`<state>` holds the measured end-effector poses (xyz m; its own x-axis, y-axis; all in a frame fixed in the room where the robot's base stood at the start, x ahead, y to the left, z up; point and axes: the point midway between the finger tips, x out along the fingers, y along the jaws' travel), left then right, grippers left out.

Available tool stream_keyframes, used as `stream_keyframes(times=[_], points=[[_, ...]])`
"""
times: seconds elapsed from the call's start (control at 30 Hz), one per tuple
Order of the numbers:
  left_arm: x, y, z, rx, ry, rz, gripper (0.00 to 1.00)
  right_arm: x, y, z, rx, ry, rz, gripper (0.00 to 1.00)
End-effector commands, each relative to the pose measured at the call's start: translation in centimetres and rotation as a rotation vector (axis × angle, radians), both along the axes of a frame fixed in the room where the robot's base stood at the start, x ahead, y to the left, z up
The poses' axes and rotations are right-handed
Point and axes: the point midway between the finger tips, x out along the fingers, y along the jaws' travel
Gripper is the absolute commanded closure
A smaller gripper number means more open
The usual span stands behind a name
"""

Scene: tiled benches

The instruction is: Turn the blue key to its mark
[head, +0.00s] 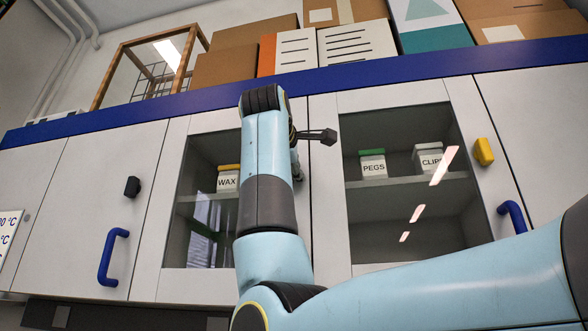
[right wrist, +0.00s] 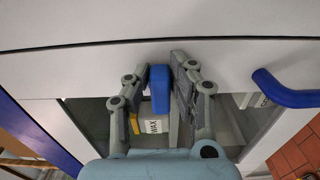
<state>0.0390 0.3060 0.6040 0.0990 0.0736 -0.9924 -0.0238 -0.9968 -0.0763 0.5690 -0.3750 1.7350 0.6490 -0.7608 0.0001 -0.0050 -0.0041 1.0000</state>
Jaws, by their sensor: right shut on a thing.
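The blue key (right wrist: 160,90) sits between the two fingers of my right gripper (right wrist: 163,75) in the right wrist view. The gripper is shut on it, against the white cabinet front. Part of the blue surface lies close to the right finger. In the head view my right arm reaches up in front of the middle of the cabinet and hides the blue key. Only part of the right gripper (head: 312,137) shows there, to the right of the forearm. I cannot make out the key's mark in either view. My left gripper is not in view.
A black key (head: 132,186) and a yellow key (head: 483,151) are on other doors. Blue handles (head: 112,257) (head: 513,217) stick out at left and right. Glass doors show tubs labelled WAX (head: 228,181), PEGS (head: 373,166) and CLIPS (head: 430,162). Boxes (head: 357,42) stand on top.

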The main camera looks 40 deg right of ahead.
Motion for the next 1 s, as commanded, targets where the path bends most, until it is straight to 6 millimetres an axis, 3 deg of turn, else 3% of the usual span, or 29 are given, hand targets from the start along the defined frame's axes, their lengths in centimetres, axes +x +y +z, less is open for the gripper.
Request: stream_keyframes(times=[0.43, 0.47, 0.6, 0.87, 1.0], points=[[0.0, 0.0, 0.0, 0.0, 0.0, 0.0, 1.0, 0.0, 0.0, -0.1, 0.007, -0.006, 0.001, 1.0], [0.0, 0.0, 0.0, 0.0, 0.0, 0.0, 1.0, 0.1, 0.0, -0.1, 0.007, -0.006, 0.001, 0.76], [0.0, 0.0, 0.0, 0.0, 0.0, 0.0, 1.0, 0.0, 0.0, -0.1, 0.007, -0.006, 0.001, 0.57], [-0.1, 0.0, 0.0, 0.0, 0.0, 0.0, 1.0, 0.0, 0.1, 0.0, 0.007, -0.006, 0.001, 0.56], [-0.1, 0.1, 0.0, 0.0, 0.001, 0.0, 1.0, -0.7, 1.0, 0.0, 0.006, -0.008, 0.003, 0.56]])
